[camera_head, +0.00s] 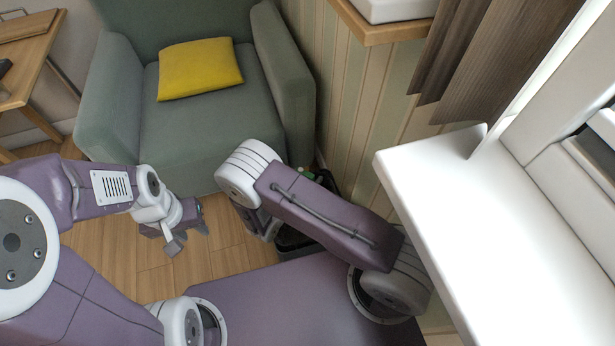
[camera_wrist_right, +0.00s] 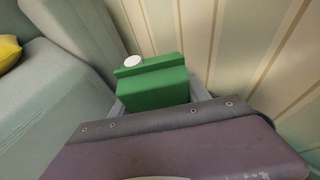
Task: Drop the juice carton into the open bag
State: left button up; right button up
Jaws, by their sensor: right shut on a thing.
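The green juice carton (camera_wrist_right: 152,86) with a white round cap fills the middle of the right wrist view. My right gripper (camera_wrist_right: 158,98) is shut on it, with grey finger parts at its two sides. In the head view my right forearm hides most of this gripper, and only a small green bit (camera_head: 306,172) shows beyond the arm. A dark thing (camera_head: 293,243), perhaps the bag, shows in part under my right arm; its opening and contents are hidden. My left gripper (camera_head: 187,238) is empty above the wood floor, its fingers apart.
A grey-green armchair (camera_head: 205,135) with a yellow cushion (camera_head: 199,68) stands behind the arms. A striped wall (camera_head: 345,110) is close beyond my right arm. A white ledge (camera_head: 455,220) juts out at the right. A wooden table (camera_head: 28,62) is at the far left.

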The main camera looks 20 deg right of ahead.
jog(key=shift+f, duration=0.15)
jog(key=o, duration=1.4)
jog(key=p+v, duration=0.3)
jog(key=v, duration=0.6)
jog(key=shift+s, duration=0.1)
jog(key=shift+a+f, duration=0.1)
